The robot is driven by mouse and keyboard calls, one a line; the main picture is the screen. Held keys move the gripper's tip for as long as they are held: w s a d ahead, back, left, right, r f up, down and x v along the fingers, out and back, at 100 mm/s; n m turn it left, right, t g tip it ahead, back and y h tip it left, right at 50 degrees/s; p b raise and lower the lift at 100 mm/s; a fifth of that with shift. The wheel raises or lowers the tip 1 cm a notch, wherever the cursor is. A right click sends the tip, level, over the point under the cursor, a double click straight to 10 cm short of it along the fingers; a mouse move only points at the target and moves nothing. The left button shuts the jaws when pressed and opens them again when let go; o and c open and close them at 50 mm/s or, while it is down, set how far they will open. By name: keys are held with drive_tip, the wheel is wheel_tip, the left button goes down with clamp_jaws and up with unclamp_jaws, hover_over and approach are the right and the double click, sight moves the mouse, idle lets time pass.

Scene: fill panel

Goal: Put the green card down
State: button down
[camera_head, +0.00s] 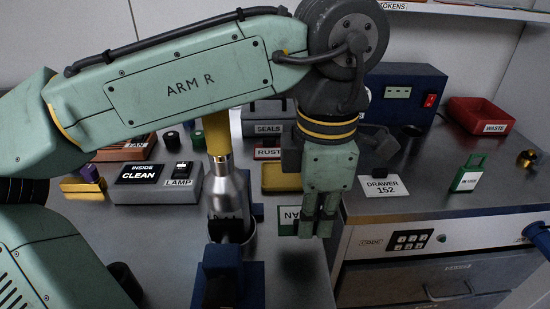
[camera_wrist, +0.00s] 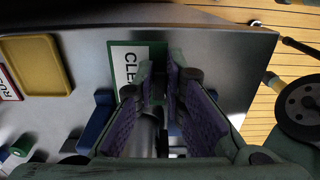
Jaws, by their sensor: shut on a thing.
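The green card (camera_head: 288,221) has a green border and a white face with dark lettering. It also shows in the wrist view (camera_wrist: 128,62), where "CLE" can be read and the rest is hidden behind the fingers. My gripper (camera_head: 319,228) points down near the bench's front edge, with its fingers close together. In the wrist view the fingers (camera_wrist: 165,85) come together at the card's right side, shut on it. A dark shadow lies on the bench below the fingers. I cannot tell exactly how high the card is.
A yellow tray (camera_head: 281,178) and a RUST card (camera_head: 267,153) lie behind the card. A steel bottle (camera_head: 229,192) and blue fixture (camera_head: 228,277) stand to the left. The drawer unit (camera_head: 430,265) is to the right. Bare bench lies in front.

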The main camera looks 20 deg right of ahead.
drive_tip(key=p, duration=0.4)
hover_over(291, 184)
drive_tip(key=s, duration=0.1)
drive_tip(key=shift+s+f, duration=0.1)
drive_tip(key=shift+f, duration=0.5)
drive_tip(key=f, duration=0.1)
drive_tip(key=w+f+p, duration=0.1)
drive_tip(key=f, duration=0.1)
drive_tip(key=shift+w+f+p, duration=0.1)
drive_tip(key=shift+w+p, duration=0.05)
drive_tip(key=shift+p, duration=0.15)
drive_tip(key=shift+f, duration=0.3)
drive_tip(key=shift+f, duration=0.3)
drive_tip(key=c, duration=1.7)
unclamp_jaws()
drive_tip(key=shift+o, duration=0.2)
drive_tip(key=shift+r, duration=0.1)
wheel_tip(291, 184, up, 12)
drive_tip(key=b, duration=0.1)
drive_tip(key=shift+r+b, duration=0.25)
drive_tip(key=shift+b, duration=0.05)
